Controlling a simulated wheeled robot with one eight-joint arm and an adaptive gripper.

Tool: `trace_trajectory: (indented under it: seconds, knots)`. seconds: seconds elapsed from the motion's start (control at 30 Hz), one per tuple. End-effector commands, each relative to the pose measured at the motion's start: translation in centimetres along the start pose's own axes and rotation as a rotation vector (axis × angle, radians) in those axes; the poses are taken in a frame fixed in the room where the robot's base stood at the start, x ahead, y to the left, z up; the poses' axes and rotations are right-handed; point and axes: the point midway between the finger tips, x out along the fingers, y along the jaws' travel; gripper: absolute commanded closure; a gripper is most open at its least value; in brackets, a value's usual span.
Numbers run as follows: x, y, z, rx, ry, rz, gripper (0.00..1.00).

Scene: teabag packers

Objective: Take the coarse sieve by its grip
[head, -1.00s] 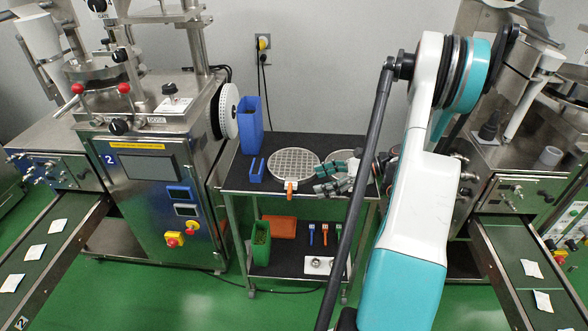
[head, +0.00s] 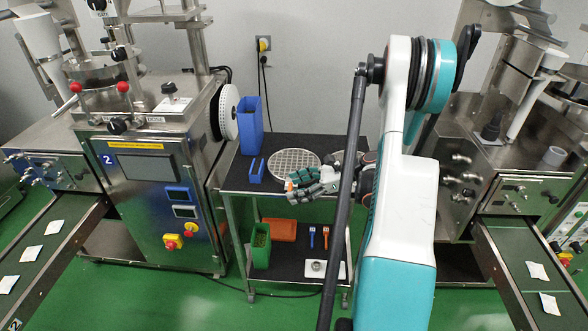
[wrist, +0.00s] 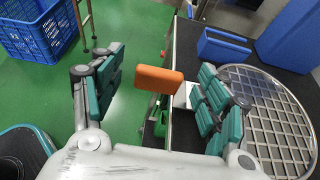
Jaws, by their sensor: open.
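The coarse sieve (head: 295,159) is a round metal mesh disc lying on the top shelf of the cart. In the wrist view its mesh (wrist: 275,115) is at the right, and its orange grip (wrist: 158,79) sticks out past the shelf edge. My gripper (head: 296,184) is at the front edge of the cart, over the grip side of the sieve. In the wrist view my gripper (wrist: 158,92) is open, with the orange grip between its teal-padded fingers and apparently clear of both. In the head view the fingers mostly hide the grip.
The cart's top shelf (head: 236,176) also holds a tall blue container (head: 250,127) and a small blue holder (head: 257,171). Below are a green bin (head: 261,246), an orange box (head: 280,230) and small brushes. Packing machine 2 (head: 150,185) stands left. A blue crate (wrist: 40,30) is on the floor.

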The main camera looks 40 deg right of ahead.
Motion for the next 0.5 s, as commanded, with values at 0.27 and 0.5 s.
trace_trajectory:
  seconds: [0.27,0.5]
  knots:
    - [-0.04,0.00,0.01,0.000,0.000,0.000,0.86]
    - [-0.05,0.00,0.02,-0.001,0.000,0.000,1.00]
